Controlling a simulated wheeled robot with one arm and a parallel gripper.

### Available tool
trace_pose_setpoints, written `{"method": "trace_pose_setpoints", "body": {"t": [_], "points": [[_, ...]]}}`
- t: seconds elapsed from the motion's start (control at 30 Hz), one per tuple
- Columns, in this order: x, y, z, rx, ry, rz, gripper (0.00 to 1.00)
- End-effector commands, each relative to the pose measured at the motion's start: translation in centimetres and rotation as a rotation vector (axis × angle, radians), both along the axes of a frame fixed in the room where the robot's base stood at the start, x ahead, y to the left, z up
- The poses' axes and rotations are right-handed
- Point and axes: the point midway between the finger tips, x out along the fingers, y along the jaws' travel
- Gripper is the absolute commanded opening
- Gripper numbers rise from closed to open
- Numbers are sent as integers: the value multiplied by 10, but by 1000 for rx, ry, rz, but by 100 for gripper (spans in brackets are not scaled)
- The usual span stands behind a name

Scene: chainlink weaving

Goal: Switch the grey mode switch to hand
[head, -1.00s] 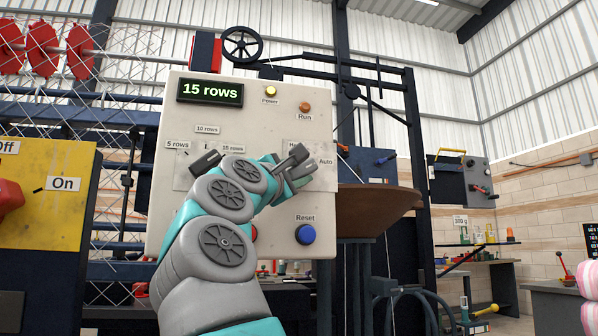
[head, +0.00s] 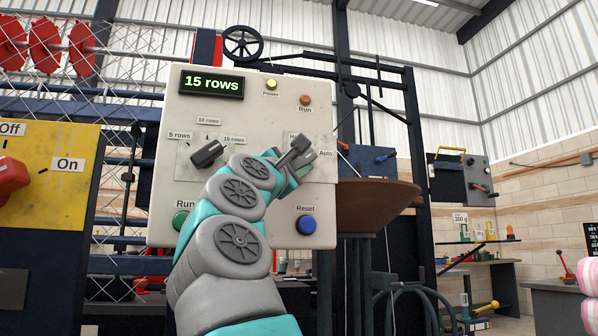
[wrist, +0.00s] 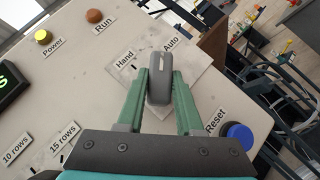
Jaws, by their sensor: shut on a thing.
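The grey mode switch (wrist: 160,85) sits on its square plate on the panel, between the two fingers of my gripper (wrist: 162,74) in the wrist view. The fingers are shut on it from both sides. The switch's white-marked end points nearer the Auto label (wrist: 171,44) than the Hand label (wrist: 124,57). In the head view my gripper (head: 296,158) is at the right side of the panel, and it partly covers the switch and the Hand label.
The cream control panel (head: 270,125) also bears a dark row-selector knob (head: 208,153), a green Run button (head: 181,219) and a blue Reset button (head: 306,225). In the wrist view the Reset button (wrist: 238,135) is close to the right finger.

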Motion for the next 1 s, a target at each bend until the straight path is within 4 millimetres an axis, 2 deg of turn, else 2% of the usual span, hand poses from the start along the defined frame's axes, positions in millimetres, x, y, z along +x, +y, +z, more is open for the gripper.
{"method": "trace_pose_setpoints", "body": {"t": [0.03, 0.13, 0.7, 1.0], "points": [[0, 0, -9, -31, -7, 1, 0], [0, -1, -10, -109, -30, 2, 0], [0, -5, -3, -625, -181, 1, 0], [1, -4, -1, -795, -227, 0, 0]]}}
